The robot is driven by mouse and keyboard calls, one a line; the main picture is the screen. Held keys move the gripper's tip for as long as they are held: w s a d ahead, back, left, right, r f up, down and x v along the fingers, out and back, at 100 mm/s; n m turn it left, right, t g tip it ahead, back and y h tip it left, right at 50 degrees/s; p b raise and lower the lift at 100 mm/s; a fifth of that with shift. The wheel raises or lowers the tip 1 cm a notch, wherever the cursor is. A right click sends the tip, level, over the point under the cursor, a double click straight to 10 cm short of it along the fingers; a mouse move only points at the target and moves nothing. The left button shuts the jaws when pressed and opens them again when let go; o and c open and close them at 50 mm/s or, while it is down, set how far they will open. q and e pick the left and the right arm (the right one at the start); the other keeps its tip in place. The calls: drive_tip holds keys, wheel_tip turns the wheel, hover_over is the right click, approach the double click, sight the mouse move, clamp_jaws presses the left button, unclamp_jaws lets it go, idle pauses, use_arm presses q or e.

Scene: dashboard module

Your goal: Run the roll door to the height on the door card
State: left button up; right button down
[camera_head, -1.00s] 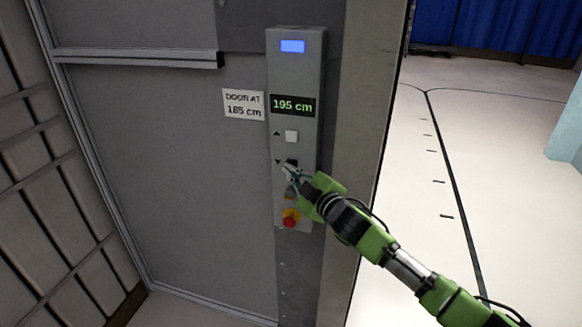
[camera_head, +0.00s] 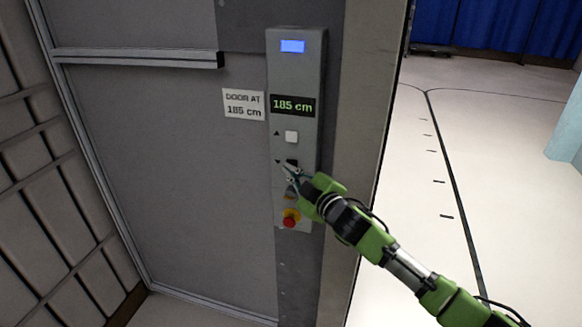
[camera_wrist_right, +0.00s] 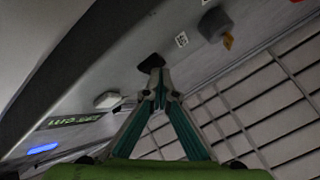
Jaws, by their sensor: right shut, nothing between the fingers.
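The grey control box (camera_head: 312,75) is on the wall, with a green readout (camera_head: 293,105) showing 185 cm. The door card (camera_head: 243,104) to its left reads "DOOR AT 185 cm". A white button (camera_head: 292,136) sits beside an up arrow, and a black button (camera_head: 291,162) below it beside a down arrow. My right gripper (camera_head: 285,169) is shut and empty, its tips at the black button. In the right wrist view the fingertips (camera_wrist_right: 154,72) meet or nearly meet the black button (camera_wrist_right: 149,62); contact is not certain. My left gripper is out of view.
A slatted panel (camera_head: 45,190) stands at the left. Open floor (camera_head: 490,150) lies to the right.

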drive_tip(key=shift+s, duration=0.1)
drive_tip(key=shift+s+a, duration=0.25)
drive_tip(key=shift+s, duration=0.45)
drive_tip(key=s, duration=0.1)
drive_tip(key=s+a+p, duration=0.1)
drive_tip(key=s, duration=0.1)
drive_tip(key=s+p, duration=0.1)
drive_tip(key=shift+s+a, duration=0.25)
drive_tip(key=shift+s, duration=0.1)
